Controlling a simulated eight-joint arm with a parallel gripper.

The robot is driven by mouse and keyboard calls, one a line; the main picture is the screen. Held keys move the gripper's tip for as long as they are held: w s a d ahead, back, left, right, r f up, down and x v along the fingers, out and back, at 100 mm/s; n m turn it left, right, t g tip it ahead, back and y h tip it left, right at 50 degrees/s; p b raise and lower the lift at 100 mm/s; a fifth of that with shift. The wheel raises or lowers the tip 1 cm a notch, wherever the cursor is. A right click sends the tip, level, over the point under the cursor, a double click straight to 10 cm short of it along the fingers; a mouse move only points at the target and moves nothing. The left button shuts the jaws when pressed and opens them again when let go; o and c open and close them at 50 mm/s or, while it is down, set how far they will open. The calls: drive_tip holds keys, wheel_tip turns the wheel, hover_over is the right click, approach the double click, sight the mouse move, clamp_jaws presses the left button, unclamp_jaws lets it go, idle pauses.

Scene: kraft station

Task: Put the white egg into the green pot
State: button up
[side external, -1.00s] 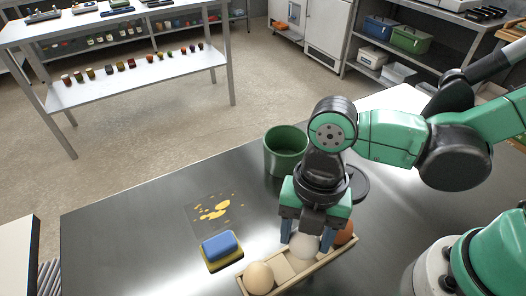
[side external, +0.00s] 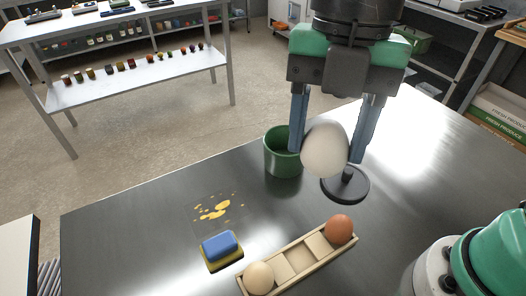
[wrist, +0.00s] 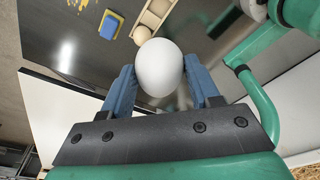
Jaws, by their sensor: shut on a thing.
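The white egg (side external: 325,150) is held between the two blue fingers of my gripper (side external: 334,140), high above the table. In the wrist view the egg (wrist: 159,68) sits between the fingertips of my gripper (wrist: 160,85). The green pot (side external: 281,155) stands upright on the table, behind and to the left of the egg in the side view. The egg and a finger overlap its right edge, and its inside is mostly hidden. The egg is apart from the wooden egg tray (side external: 289,277) below.
The tray holds a cream egg (side external: 258,278) and a brown egg (side external: 340,229). A black round stand with a knob (side external: 345,184) is right of the pot. A blue and yellow sponge (side external: 221,248) lies near yellow spots (side external: 215,209). The table's left part is clear.

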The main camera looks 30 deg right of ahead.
drive_tip(key=w+d+f, duration=0.4)
drive_tip(key=w+f, duration=0.1)
drive_tip(key=w, duration=0.3)
drive_tip(key=w+d+f, duration=0.4)
drive_tip(key=w+d, duration=0.1)
drive_tip(key=w, duration=0.4)
drive_tip(key=shift+w+f, duration=0.25)
drive_tip(key=shift+f, duration=0.1)
drive_tip(key=shift+f, duration=0.1)
drive_tip(key=shift+f, duration=2.7)
drive_tip(key=shift+f, duration=2.5)
drive_tip(key=o, duration=0.9)
